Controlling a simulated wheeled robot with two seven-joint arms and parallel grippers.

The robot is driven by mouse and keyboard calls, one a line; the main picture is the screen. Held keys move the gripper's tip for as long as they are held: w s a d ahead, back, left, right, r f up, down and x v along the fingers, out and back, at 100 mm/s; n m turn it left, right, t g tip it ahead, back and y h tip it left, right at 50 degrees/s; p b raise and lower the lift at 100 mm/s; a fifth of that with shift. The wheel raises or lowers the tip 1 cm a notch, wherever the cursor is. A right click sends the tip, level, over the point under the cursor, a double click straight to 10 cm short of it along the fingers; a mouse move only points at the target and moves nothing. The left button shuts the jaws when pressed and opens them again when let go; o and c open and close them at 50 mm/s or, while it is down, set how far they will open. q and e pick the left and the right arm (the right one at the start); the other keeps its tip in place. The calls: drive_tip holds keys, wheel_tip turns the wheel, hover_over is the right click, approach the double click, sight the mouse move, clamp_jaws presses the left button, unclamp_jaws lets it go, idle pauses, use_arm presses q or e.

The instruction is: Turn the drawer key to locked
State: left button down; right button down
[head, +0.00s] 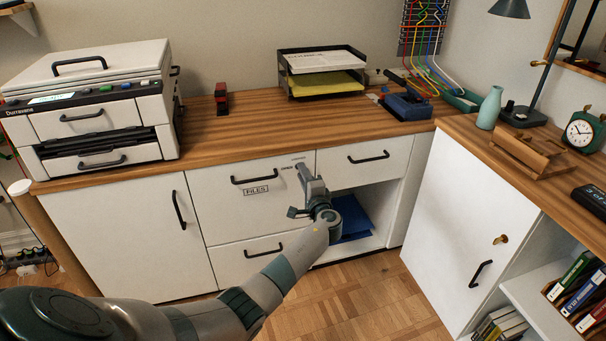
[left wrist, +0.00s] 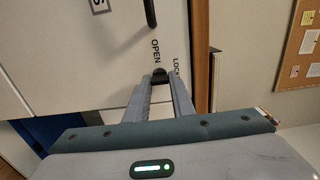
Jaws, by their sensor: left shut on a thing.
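The white drawer marked FILES (head: 222,205) is closed under the desk top, with a black bar handle (head: 254,180). The words OPEN and LOCKED are printed near its upper right corner. My left gripper (head: 301,170) is at that corner. In the left wrist view its two fingers (left wrist: 162,80) are shut on the small dark drawer key (left wrist: 160,72), beside the printed words. The fingers hide most of the key, so I cannot tell which word it points to. My right gripper is not in view.
An open compartment with a blue item (head: 353,216) lies right of the drawer, below a smaller drawer (head: 368,159). A printer (head: 92,105) and a paper tray (head: 322,73) stand on the desk. A side cabinet (head: 452,230) with another lock stands at right.

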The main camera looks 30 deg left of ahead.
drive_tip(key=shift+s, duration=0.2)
use_arm(q)
drive_tip(key=c, duration=1.5)
unclamp_jaws()
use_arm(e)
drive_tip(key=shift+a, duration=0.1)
use_arm(q)
drive_tip(key=v, duration=1.7)
drive_tip(key=shift+d+p, duration=0.25)
drive_tip(key=shift+p, duration=0.15)
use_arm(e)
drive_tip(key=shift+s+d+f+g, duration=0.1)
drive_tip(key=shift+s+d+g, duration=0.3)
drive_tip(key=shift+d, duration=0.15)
use_arm(q)
drive_tip(key=shift+s+f, duration=0.1)
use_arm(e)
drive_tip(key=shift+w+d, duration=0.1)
